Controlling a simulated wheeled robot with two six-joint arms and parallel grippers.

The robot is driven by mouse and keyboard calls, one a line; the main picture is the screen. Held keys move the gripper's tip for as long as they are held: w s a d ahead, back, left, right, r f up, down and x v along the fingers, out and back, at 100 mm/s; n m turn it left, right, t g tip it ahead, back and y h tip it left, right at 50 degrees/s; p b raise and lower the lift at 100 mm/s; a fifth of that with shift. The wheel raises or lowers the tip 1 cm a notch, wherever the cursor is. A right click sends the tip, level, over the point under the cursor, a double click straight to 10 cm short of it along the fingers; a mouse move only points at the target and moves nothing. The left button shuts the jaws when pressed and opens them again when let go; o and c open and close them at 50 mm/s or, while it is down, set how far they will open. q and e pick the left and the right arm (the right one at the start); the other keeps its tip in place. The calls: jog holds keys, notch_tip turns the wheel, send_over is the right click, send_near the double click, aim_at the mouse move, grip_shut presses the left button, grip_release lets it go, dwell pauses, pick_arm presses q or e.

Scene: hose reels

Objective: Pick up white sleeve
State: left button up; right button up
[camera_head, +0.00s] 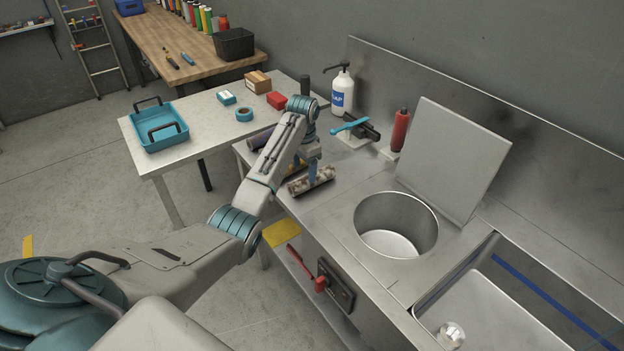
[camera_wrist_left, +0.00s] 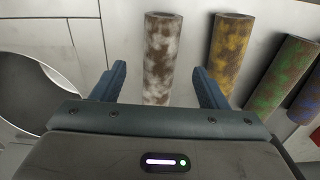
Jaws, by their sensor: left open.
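The white sleeve (camera_head: 312,181) is a cylinder with brown, rusty-looking blotches. It lies on the steel counter just left of the round basin. In the left wrist view the white sleeve (camera_wrist_left: 159,58) stretches away between the two fingers, with a gap on each side. My left gripper (camera_head: 309,172) points down over the sleeve, and its blue fingers are open and empty. The left gripper (camera_wrist_left: 158,85) also shows in the wrist view, where its palm hides the sleeve's near end. My right gripper is not in view.
A soap bottle (camera_head: 342,92) and red cylinder (camera_head: 400,130) stand at the back.

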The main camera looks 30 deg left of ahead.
aim_at(306, 177)
pick_arm(q)
jog(key=f, duration=0.2)
jog(key=f+p, duration=0.1)
jog(key=shift+w+d+f, duration=0.15)
jog(key=shift+w+f, duration=0.25)
jog(key=shift+f+p, duration=0.35)
jog(key=shift+f, duration=0.25)
jog(key=shift+c, duration=0.9)
jog(key=c, duration=0.7)
jog(key=shift+c, duration=1)
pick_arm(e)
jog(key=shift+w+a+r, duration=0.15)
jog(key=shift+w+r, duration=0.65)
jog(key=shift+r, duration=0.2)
